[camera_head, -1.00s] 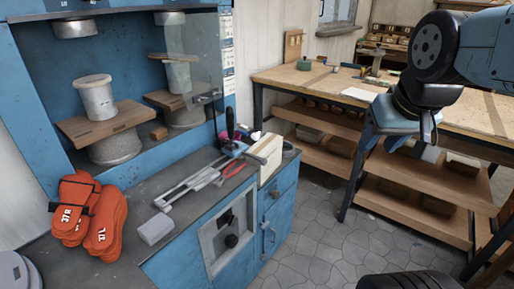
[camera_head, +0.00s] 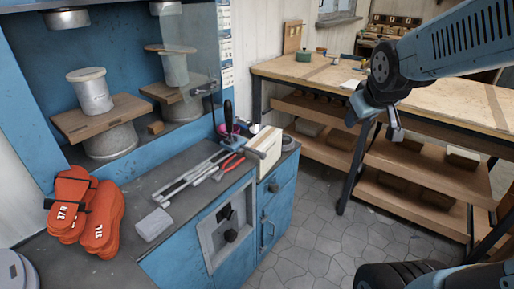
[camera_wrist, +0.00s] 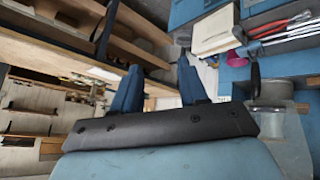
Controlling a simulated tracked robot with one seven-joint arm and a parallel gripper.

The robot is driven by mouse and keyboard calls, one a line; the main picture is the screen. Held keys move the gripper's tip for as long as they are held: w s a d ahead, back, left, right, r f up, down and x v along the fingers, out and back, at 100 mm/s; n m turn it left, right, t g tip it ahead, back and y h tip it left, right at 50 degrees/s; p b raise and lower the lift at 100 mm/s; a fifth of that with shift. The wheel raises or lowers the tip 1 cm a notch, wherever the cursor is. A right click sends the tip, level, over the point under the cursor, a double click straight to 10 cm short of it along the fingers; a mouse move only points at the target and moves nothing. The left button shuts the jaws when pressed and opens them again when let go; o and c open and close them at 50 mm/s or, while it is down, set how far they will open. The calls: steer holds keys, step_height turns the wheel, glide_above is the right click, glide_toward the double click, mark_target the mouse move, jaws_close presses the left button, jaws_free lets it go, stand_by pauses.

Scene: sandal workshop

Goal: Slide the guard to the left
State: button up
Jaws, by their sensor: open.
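The guard (camera_head: 188,38) is a clear, see-through panel on the right part of the blue press in the head view. It stands in front of the right press column, and a small dark handle (camera_head: 205,90) sits at its lower right edge. A clear panel that looks like the guard also shows at the lower right of the wrist view (camera_wrist: 292,148). My gripper (camera_head: 374,120) is open and empty, well to the right of the guard and apart from it, above the floor near the wooden workbench. Its two blue fingers show spread in the wrist view (camera_wrist: 160,84).
Orange sandal soles (camera_head: 88,215), a grey block (camera_head: 153,224), metal rods and red pliers (camera_head: 229,166) lie on the press counter. A cream box (camera_head: 264,150) stands at its right end. The wooden workbench (camera_head: 300,72) with shelves is behind my arm.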

steer(key=w+a+f+n+t, duration=0.1)
steer(key=w+f+n+t, duration=0.1)
steer(key=w+f+n, duration=0.5)
steer(key=n+t+y, duration=0.3)
steer(key=n+y, duration=0.4)
steer(key=y, duration=0.6)
glide_toward(259, 153)
steer(key=x, duration=1)
steer(key=shift+w+a+f, duration=0.1)
steer(key=shift+w+f, duration=0.25)
steer(key=shift+c, duration=0.4)
